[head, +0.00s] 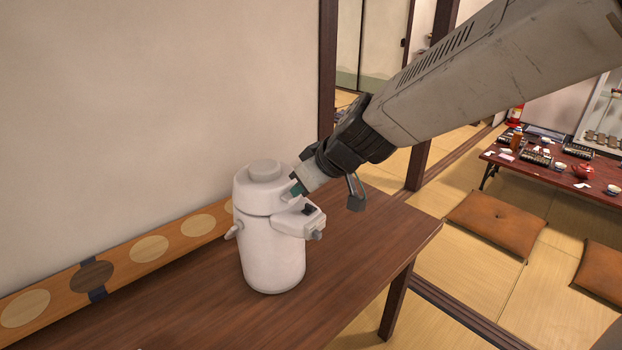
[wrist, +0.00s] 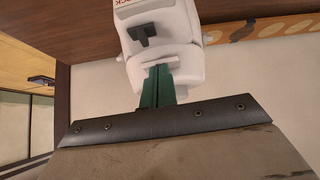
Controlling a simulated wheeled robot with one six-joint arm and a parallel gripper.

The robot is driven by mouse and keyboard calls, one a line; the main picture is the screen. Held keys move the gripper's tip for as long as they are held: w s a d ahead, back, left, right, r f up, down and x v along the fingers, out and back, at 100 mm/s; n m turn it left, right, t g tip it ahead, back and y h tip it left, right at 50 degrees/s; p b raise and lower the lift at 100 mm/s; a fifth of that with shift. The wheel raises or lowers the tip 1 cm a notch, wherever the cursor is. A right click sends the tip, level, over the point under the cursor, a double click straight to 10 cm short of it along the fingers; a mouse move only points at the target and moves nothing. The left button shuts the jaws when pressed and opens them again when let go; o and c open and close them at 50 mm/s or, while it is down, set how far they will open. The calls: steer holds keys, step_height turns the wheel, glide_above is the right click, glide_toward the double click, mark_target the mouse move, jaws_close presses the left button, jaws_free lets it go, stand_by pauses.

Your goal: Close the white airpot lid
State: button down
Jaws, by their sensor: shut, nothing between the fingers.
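The white airpot (head: 272,252) stands upright on the dark wooden table. Its rounded lid (head: 262,184) with a round top button sits over the body and looks down or nearly down; I cannot tell if it is fully shut. A spout block with a dark lever (head: 309,209) juts out on the right. My gripper (head: 297,188) reaches in from the upper right, its fingertips at the lid's right side, above the spout block. In the wrist view the green fingers (wrist: 157,86) are together and empty, against or just in front of the white airpot (wrist: 165,60); contact is unclear.
A long wooden board with round discs (head: 150,249) lies along the wall behind the airpot. The table (head: 349,262) is clear to the right of the airpot. Cushions (head: 496,221) and a low table (head: 560,168) with dishes are farther off on the tatami.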

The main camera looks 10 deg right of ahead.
steer(key=shift+d, duration=0.1)
stand_by(0.3)
steer(key=shift+r, duration=0.25)
steer(key=r, duration=0.3)
steer(key=shift+s+d+r, duration=0.15)
steer(key=shift+s+d, duration=0.1)
steer(key=shift+s, duration=0.1)
steer(key=s+d+f+m+g+h, duration=0.15)
steer(key=s+d, duration=0.25)
steer(key=s, duration=0.4)
steer(key=s+d+f+m+g+y, duration=0.1)
steer(key=s+d+f+m+g, duration=0.2)
steer(key=s, duration=0.5)
steer(key=s+d+r+m+h, duration=0.3)
steer(key=s+d+r+h, duration=0.1)
steer(key=s+d, duration=0.5)
steer(key=shift+s+d+h, duration=0.2)
steer(key=shift+s+h, duration=0.05)
steer(key=shift+h, duration=0.1)
steer(key=shift+g, duration=0.35)
